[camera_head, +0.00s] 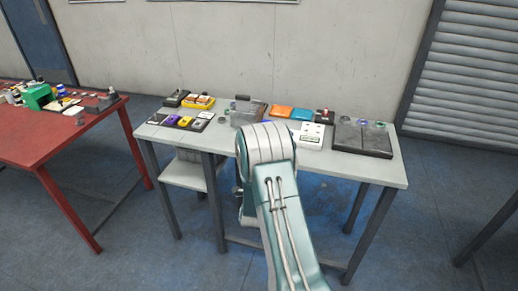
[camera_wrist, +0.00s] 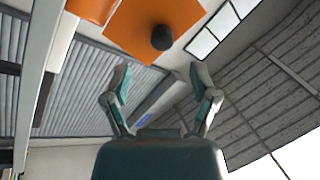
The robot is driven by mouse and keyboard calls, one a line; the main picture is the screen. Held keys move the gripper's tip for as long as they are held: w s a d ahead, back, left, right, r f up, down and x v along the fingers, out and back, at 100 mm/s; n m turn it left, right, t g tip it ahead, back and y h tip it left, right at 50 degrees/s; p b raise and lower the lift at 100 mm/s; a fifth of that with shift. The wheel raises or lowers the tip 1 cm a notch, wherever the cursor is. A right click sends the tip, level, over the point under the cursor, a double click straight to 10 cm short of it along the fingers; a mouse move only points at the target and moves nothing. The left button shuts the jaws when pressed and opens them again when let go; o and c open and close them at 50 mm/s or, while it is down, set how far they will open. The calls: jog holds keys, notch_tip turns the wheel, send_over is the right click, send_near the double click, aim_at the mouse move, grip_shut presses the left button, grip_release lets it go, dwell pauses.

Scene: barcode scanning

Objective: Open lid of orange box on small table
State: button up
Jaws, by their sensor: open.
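In the wrist view, an orange panel (camera_wrist: 138,22) with a dark round knob (camera_wrist: 161,38) fills the top of the picture, and more orange surface (camera_wrist: 92,10) shows to its left. They look like the orange box and its lid, but I cannot tell whether the lid is raised. My gripper (camera_wrist: 158,78) is open and empty, its two fingers apart. The knob appears beyond the fingertips, between their lines, and not touched.
In the head view, a light table (camera_head: 222,146) carries several small items, including an orange one (camera_head: 281,112) and a dark tray (camera_head: 362,140). A low white surface (camera_head: 183,173) is beneath its left end. A red table (camera_head: 35,145) stands at left. Grey shutters (camera_head: 470,60) are at right.

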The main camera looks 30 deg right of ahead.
jog(key=shift+v, duration=2.4)
jog(key=shift+y, duration=0.3)
jog(key=w+a+r+n+g+y, duration=0.1)
jog(key=w+a+r+n+y, duration=0.3)
jog(key=r, duration=0.4)
jog(key=s+a+r+n+g+y, duration=0.2)
jog(key=s+a+r+n+y, duration=0.2)
jog(key=a+r+y, duration=0.4)
jog(key=s+a+r+n+g, duration=0.1)
jog(key=s+a+n+g, duration=0.3)
jog(key=s, duration=1)
jog(key=s+a+r+n+g+y, duration=0.1)
jog(key=s+a+n+g, duration=0.3)
jog(key=s, duration=1)
jog(key=shift+a+r+n, duration=0.4)
jog(key=shift+a, duration=0.6)
jog(key=shift+w, duration=0.15)
